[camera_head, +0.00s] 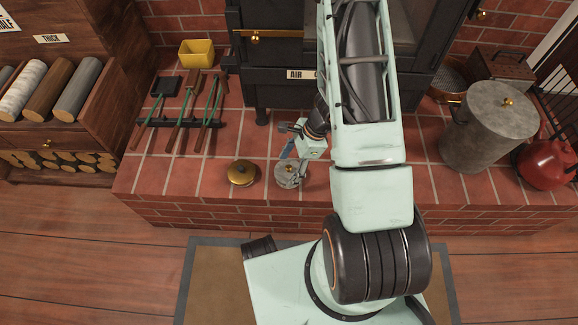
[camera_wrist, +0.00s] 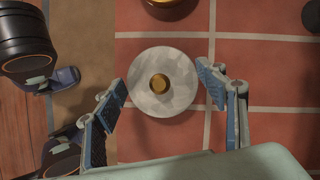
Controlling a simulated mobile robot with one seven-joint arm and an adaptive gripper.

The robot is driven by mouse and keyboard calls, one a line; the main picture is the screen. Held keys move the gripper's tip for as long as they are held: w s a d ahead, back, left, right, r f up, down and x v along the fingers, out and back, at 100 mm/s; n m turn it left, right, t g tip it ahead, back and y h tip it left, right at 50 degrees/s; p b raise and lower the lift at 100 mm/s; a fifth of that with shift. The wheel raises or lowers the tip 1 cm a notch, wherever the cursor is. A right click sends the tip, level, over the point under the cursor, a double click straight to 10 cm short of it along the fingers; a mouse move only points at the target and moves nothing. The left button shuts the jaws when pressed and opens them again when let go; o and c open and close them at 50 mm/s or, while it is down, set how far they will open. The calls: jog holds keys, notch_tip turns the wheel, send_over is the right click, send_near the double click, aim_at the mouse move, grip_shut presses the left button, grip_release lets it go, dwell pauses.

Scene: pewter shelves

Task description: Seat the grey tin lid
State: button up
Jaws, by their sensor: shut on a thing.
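The grey tin lid (camera_head: 290,176) is a round mottled grey disc with a small brass knob. It is at the front part of the brick hearth, below my gripper (camera_head: 296,163). In the wrist view the lid (camera_wrist: 178,97) lies between the two blue-padded fingers of my gripper (camera_wrist: 163,92), with its knob near the middle. A large grey pot (camera_head: 478,143) with a brass-knobbed top stands at the right.
A round brass lid (camera_head: 243,173) lies close left of the grey lid. Fire tools on a rack (camera_head: 180,123) and a yellow box (camera_head: 197,53) are further left. The black stove (camera_head: 265,60) stands behind. A red kettle (camera_head: 545,165) is at the far right.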

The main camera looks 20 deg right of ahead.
jog(key=shift+f+b, duration=0.55)
jog(key=shift+b, duration=0.2)
dwell(1.0)
dwell(0.3)
jog(key=o, duration=1.2)
jog(key=shift+r+p, duration=2.7)
jog(key=shift+r, duration=0.85)
